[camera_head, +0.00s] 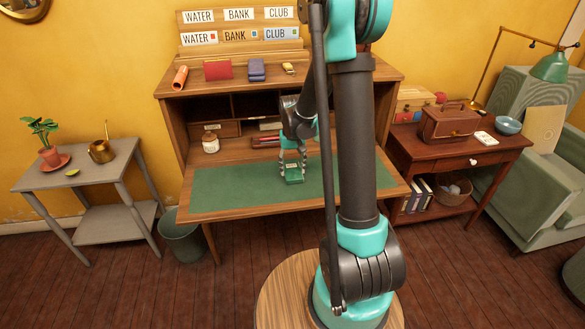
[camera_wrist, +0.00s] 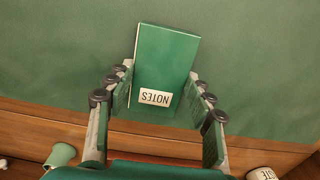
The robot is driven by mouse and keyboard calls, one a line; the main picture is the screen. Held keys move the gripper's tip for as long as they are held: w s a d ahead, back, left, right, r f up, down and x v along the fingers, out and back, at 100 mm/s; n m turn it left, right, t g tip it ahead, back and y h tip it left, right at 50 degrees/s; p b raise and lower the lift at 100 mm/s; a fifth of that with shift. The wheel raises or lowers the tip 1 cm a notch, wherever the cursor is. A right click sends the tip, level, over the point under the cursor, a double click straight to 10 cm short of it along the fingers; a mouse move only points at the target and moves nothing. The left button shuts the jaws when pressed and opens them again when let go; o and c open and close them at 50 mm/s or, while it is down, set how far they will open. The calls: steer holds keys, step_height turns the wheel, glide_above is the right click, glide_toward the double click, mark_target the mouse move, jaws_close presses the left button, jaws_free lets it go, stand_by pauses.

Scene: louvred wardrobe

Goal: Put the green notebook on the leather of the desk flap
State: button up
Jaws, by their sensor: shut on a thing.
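The green notebook (camera_head: 294,176) is between the fingers of my gripper (camera_head: 292,165), over the green leather (camera_head: 238,187) of the desk flap. In the wrist view the notebook (camera_wrist: 168,60) shows its cover with a white NOTES label, and my gripper's fingers (camera_wrist: 160,98) are shut on its two sides. The green leather (camera_wrist: 60,60) fills the background behind it. I cannot tell whether the notebook touches the leather or is held just above it.
A white jar (camera_head: 210,143) stands at the back left of the desk, near the pigeonholes. The leather left of the notebook is clear. A grey side table (camera_head: 85,170) stands at left and a dark wooden table (camera_head: 470,150) at right.

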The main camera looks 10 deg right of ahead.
mark_target(292, 170)
steer(key=shift+f, duration=0.15)
steer(key=o, duration=1.2)
steer(key=shift+c, duration=0.2)
step_height(292, 170, up, 12)
steer(key=s+d+f+t, duration=0.2)
steer(key=s+f, duration=0.1)
steer(key=s, duration=0.8)
steer(key=s+d+f+t, duration=0.2)
steer(key=s+f, duration=0.1)
steer(key=s, duration=0.8)
steer(key=shift+s+f, duration=0.15)
steer(key=shift+s, duration=0.15)
